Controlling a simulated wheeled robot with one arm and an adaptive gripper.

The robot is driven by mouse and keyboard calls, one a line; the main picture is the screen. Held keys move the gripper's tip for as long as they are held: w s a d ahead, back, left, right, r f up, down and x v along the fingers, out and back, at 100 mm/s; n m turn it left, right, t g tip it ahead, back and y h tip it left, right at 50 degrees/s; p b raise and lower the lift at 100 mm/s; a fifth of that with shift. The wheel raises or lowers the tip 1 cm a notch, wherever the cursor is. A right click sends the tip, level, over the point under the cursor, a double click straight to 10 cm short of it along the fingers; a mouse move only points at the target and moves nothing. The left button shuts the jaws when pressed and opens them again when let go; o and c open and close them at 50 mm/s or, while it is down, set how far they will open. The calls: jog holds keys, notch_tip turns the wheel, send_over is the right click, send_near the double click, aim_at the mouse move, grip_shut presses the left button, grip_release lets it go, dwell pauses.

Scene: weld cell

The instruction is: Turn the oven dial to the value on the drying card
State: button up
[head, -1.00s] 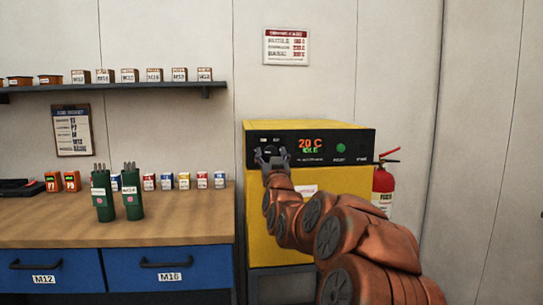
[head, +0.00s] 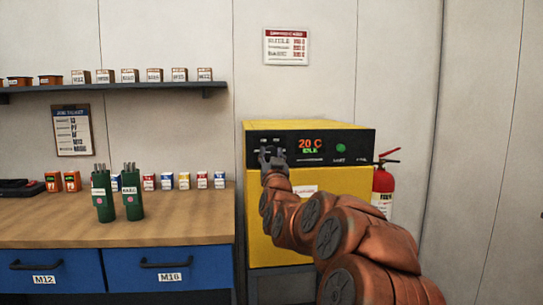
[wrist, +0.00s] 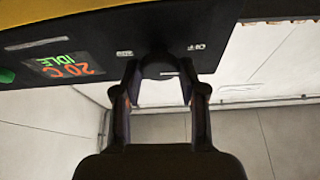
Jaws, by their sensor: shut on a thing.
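The yellow oven (head: 258,222) stands right of the bench, with a black front panel. Its display (head: 310,145) reads 20 C, with a smaller green line below that reads IDLE in the wrist view (wrist: 68,66). My gripper (head: 272,155) is at the left part of the panel, shut on the dark oven dial (wrist: 160,64), one finger on each side in the wrist view. The dial is mostly hidden behind my gripper in the head view. The drying card (head: 286,47), white with a red header, hangs on the wall above the oven; its rows are too small to read surely.
A green button (head: 341,147) is on the panel right of the display. A red fire extinguisher (head: 384,185) stands right of the oven. The wooden bench (head: 180,225) at left carries two green rod holders (head: 132,196) and small boxes. A job sheet (head: 73,131) hangs above it.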

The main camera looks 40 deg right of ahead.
jog(key=m+g+h, duration=0.1)
jog(key=m, duration=0.1)
jog(key=m+g+h+p, duration=0.1)
jog(key=m, duration=0.1)
jog(key=shift+w+a+r+m, duration=0.1)
jog(key=shift+a+r+m, duration=0.05)
jog(key=shift+m, duration=0.15)
jog(key=m+g+p, duration=0.1)
jog(key=m, duration=0.1)
jog(key=m+g+p, duration=0.1)
jog(key=m, duration=0.2)
jog(key=shift+r+h, duration=0.1)
jog(key=shift+h, duration=0.3)
jog(key=shift+m+g+p, duration=1.05)
jog(key=shift+m+g, duration=0.05)
jog(key=shift+m, duration=1.3)
jog(key=o, duration=1.1)
jog(key=v, duration=1.2)
